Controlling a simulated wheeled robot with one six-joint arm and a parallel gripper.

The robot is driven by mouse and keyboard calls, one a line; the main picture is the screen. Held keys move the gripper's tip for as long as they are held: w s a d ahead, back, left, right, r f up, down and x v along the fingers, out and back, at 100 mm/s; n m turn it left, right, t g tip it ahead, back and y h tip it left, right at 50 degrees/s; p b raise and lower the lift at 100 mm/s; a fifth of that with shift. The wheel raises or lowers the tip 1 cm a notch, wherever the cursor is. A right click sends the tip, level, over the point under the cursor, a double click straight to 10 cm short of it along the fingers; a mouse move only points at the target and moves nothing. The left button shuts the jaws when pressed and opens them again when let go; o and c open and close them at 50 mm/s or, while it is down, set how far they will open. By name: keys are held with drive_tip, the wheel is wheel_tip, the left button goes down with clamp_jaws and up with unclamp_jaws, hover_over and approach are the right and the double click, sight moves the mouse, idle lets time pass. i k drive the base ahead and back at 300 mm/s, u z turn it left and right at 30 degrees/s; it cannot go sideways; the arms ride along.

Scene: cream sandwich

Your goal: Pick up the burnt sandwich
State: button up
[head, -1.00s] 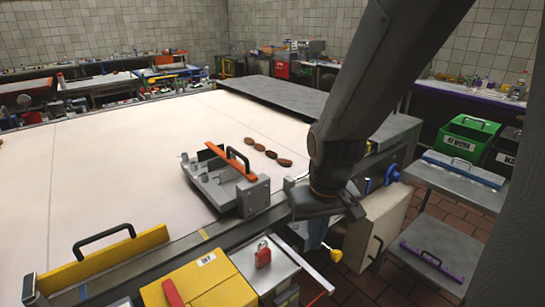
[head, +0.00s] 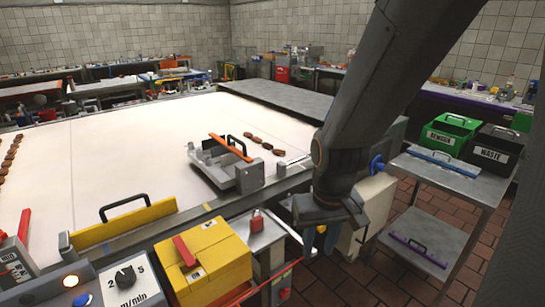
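Several brown sandwiches lie in a short row (head: 266,146) on the pale belt (head: 130,150), just behind a metal device with an orange bar. A longer row of brown sandwiches (head: 10,152) runs along the belt at the left edge of the view. They are too small to tell which one is burnt. My gripper (head: 320,240) hangs down at the right, outside the belt's near edge and well apart from the sandwiches. Its two bluish fingers look apart, with nothing visible between them.
The metal device (head: 235,165) stands at the belt's near edge. A yellow box (head: 205,262) and control panel (head: 130,282) are in front.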

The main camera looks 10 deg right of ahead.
sight(267, 145)
drive_tip(key=u, duration=0.05)
drive_tip(key=k, duration=0.7)
drive_tip(key=z, duration=0.85)
drive_tip(key=i, duration=0.9)
drive_tip(key=z, duration=0.5)
drive_tip(key=i, duration=0.85)
drive_tip(key=u, duration=0.85)
drive_tip(key=i, duration=0.65)
drive_tip(key=u, duration=1)
drive_tip(key=i, duration=0.3)
drive_tip(key=u, duration=0.35)
